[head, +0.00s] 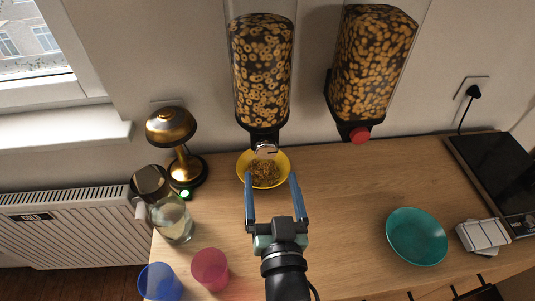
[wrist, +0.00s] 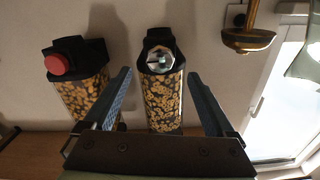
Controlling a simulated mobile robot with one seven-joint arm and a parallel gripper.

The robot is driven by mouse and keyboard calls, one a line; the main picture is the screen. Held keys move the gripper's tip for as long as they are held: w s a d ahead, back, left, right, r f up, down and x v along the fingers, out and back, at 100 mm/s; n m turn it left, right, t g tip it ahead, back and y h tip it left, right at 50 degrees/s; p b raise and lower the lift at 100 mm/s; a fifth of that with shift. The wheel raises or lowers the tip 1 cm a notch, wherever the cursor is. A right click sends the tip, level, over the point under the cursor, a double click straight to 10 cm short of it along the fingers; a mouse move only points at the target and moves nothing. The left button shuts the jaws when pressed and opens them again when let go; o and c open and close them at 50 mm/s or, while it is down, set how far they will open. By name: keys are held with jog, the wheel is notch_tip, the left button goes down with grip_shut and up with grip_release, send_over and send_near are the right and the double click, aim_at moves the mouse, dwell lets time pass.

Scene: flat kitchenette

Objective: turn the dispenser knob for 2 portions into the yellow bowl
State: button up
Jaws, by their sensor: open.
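The left dispenser (head: 262,70) is filled with ring-shaped cereal and hangs on the wall. Its silver knob (head: 265,150) faces out at the bottom; it also shows in the wrist view (wrist: 160,58), which looks upside down. The yellow bowl (head: 242,166) stands on the counter below that dispenser and holds some cereal. My gripper (head: 271,177) is open and empty, its blue fingers pointing toward the knob and bowl. In the wrist view the fingers (wrist: 160,74) stand apart on either side of the left dispenser, not touching the knob.
A second dispenser (head: 370,65) with a red knob (head: 360,135) hangs to the right. A brass lamp (head: 172,128), glass jug (head: 171,220), blue cup (head: 160,281) and pink cup (head: 210,269) stand left. A teal bowl (head: 417,237) is right; the counter between is clear.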

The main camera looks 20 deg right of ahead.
aim_at(266, 153)
jog(key=x, duration=0.6)
jog(key=shift+w+p, duration=0.25)
jog(key=shift+p, duration=0.05)
jog(key=shift+c, duration=0.2)
jog(key=c, duration=1.3)
jog(key=shift+c, duration=0.2)
jog(key=shift+m, duration=0.4)
jog(key=m+p, duration=0.2)
jog(key=m, duration=0.1)
jog(key=shift+m, duration=0.4)
jog(key=m+p, duration=0.1)
jog(key=m, duration=0.3)
jog(key=shift+m, duration=0.3)
jog(key=m+p, duration=0.1)
jog(key=m, duration=0.3)
jog(key=shift+m+p, duration=0.45)
jog(key=shift+m, duration=1.95)
